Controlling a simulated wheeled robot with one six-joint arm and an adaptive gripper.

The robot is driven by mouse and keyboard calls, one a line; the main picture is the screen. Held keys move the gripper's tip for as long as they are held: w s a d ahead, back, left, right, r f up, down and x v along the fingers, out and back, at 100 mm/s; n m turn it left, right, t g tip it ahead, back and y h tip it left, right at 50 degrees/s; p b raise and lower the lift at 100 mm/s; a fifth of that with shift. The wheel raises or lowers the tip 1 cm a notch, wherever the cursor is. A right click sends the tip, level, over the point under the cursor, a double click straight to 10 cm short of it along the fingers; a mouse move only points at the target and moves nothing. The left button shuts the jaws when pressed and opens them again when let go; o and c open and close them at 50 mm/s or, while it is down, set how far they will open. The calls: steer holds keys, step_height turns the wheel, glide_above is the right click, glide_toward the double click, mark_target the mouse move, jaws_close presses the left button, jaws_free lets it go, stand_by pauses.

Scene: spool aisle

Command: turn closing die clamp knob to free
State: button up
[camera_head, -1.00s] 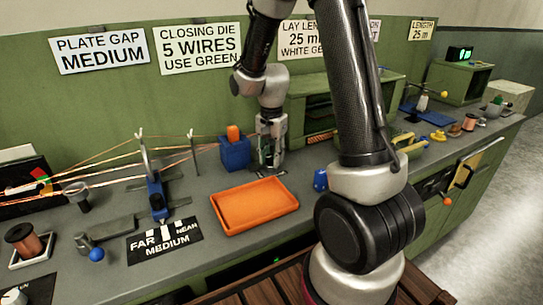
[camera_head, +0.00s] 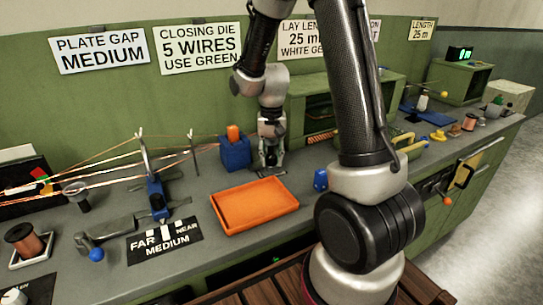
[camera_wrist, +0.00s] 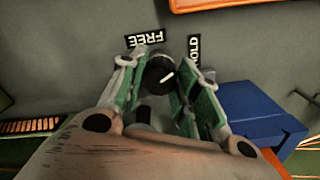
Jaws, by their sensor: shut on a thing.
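The closing die clamp knob (camera_wrist: 160,75) is round and black with a white pointer line, in the wrist view. The line slants up and right, roughly toward the HOLD label (camera_wrist: 194,50). The FREE label (camera_wrist: 145,38) lies above and a little left of the knob. My gripper (camera_wrist: 158,82), with green-sided fingers, is shut on the knob, one finger on each side. In the head view my gripper (camera_head: 270,165) points down at the bench behind the orange tray; the knob is hidden there.
A blue block (camera_head: 235,153) with an orange top stands close left of my gripper; it also shows in the wrist view (camera_wrist: 262,112). The orange tray (camera_head: 255,232) lies in front. Copper wires run to the left. Some bare bench shows around the tray.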

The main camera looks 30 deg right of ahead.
mark_target(271, 156)
steer(key=n, duration=1.1)
steer(key=shift+n, duration=0.3)
stand_by(0.4)
steer(key=o, duration=1.1)
steer(key=shift+c, duration=0.2)
step_height(271, 156, up, 12)
